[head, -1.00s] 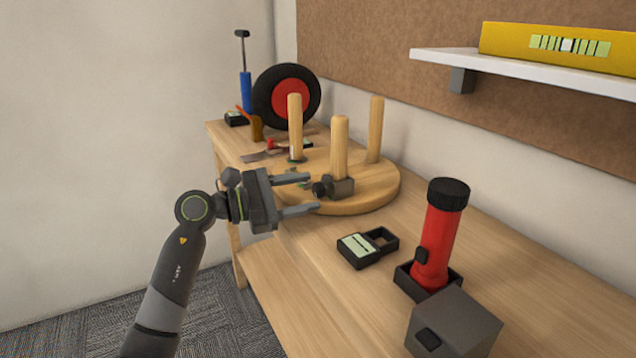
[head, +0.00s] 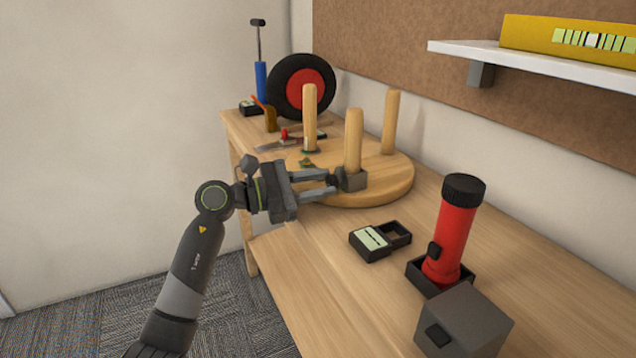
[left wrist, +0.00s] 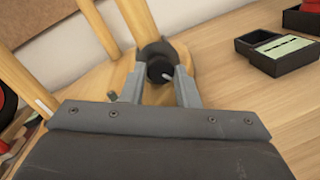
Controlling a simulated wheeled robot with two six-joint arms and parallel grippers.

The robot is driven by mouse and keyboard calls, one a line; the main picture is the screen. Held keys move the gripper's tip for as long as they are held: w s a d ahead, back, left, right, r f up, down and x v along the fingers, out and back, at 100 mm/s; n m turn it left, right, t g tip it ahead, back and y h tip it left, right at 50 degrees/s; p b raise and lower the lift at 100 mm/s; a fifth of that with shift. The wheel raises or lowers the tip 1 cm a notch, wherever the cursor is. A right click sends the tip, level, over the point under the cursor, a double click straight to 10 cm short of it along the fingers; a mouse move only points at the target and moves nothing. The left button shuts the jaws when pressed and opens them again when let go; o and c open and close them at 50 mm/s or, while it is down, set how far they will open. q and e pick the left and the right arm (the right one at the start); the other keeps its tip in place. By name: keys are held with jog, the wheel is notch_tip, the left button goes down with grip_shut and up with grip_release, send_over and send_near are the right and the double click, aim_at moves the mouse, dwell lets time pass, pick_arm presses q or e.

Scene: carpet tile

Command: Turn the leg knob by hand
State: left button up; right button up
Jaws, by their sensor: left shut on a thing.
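An upturned round wooden stool top (head: 385,185) lies on the workbench with three pegs standing up as legs. A grey clamp block (head: 354,181) sits at the foot of the nearest leg (head: 353,138), with the dark leg knob (head: 338,177) on its left side. My left gripper (head: 332,182) comes in from the left and is shut on the knob. In the left wrist view the round black knob (left wrist: 160,69) shows between the fingertips. The fingers partly hide the knob in the head view. My right gripper is not in view.
A small black tray with a pale-faced gauge (head: 372,242) lies right of the stool. A red flashlight (head: 450,235) stands in a holder, and a grey box (head: 465,322) is at the front. A wheel (head: 303,87) and tools stand behind. A shelf (head: 530,66) hangs at the right.

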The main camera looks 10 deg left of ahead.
pick_arm(q)
jog(key=shift+n+p, duration=0.4)
jog(key=shift+n, duration=0.7)
jog(key=shift+n+t, duration=0.3)
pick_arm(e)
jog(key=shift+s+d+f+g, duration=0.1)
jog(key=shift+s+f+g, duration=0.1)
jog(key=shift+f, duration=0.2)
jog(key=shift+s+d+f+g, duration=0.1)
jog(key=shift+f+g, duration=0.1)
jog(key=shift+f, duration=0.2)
pick_arm(q)
jog(key=o, duration=1)
jog(key=shift+c, duration=0.2)
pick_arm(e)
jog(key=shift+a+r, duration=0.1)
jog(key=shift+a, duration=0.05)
pick_arm(q)
jog(key=shift+a, duration=0.1)
jog(key=v, duration=1.7)
jog(key=shift+a+f+b, duration=0.2)
jog(key=shift+f+b, duration=0.1)
jog(key=shift+b, duration=0.15)
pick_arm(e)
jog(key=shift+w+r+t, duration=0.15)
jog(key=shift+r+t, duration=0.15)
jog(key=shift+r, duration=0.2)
